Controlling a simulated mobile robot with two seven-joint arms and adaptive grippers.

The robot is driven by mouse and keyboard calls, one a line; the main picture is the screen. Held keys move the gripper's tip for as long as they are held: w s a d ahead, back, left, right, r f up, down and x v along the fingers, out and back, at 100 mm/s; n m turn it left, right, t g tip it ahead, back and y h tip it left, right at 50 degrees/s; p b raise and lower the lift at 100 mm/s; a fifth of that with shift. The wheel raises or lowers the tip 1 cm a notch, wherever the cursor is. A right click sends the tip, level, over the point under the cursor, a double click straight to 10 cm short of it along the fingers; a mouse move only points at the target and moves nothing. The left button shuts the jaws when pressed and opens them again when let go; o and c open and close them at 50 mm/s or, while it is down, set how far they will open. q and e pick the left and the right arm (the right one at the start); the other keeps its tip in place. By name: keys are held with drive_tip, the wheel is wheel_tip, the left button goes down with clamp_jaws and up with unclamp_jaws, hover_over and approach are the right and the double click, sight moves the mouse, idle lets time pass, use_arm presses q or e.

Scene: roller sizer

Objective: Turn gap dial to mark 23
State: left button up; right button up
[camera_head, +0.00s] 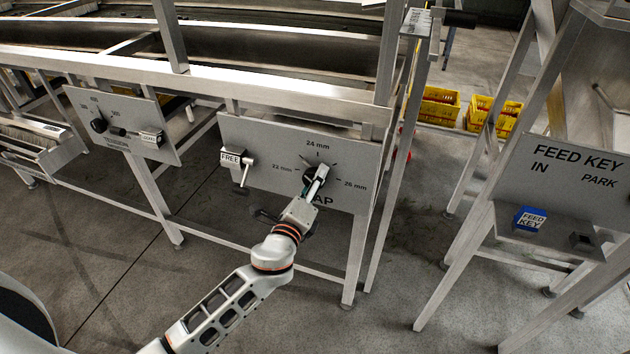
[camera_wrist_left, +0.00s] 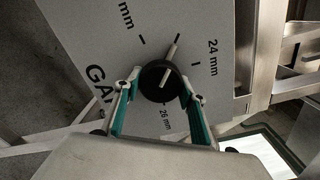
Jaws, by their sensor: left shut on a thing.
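The gap dial is a round black knob (camera_head: 313,176) on a grey panel (camera_head: 270,150) marked 22 mm, 24 mm and 26 mm. In the left wrist view, the two green-padded fingers (camera_wrist_left: 158,95) are shut on the black knob (camera_wrist_left: 152,84), one on each side. A light pointer bar (camera_wrist_left: 172,47) on the knob lies between the 22 mm and 24 mm marks, in line with a short tick there. My right gripper is not in view.
A FREE label (camera_head: 231,157) and a lever (camera_head: 244,174) are left of the dial. Another dial panel (camera_head: 120,125) is further left. A feed key panel (camera_head: 585,170) with a blue key (camera_head: 530,219) stands at right. Yellow crates (camera_head: 440,105) are behind.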

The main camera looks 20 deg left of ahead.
use_arm(q)
drive_tip(key=o, duration=1.1)
drive_tip(key=shift+o, duration=0.2)
drive_tip(key=s, duration=1.2)
drive_tip(key=shift+a, duration=0.25)
drive_tip(key=s+f+n+g+h+p, duration=0.1)
drive_tip(key=s+f+n+g+p, duration=0.2)
drive_tip(key=s+f+n, duration=0.5)
drive_tip(key=s+f+n+g+h+p, duration=0.1)
drive_tip(key=s+f+n+g, duration=0.3)
drive_tip(key=s+f+n, duration=0.4)
drive_tip(key=s+n+p, duration=0.1)
drive_tip(key=s+n, duration=0.3)
drive_tip(key=s, duration=0.1)
drive_tip(key=shift+s+a+f+p, duration=0.15)
drive_tip(key=shift+a+f+p, duration=0.1)
drive_tip(key=shift+f+p, duration=0.15)
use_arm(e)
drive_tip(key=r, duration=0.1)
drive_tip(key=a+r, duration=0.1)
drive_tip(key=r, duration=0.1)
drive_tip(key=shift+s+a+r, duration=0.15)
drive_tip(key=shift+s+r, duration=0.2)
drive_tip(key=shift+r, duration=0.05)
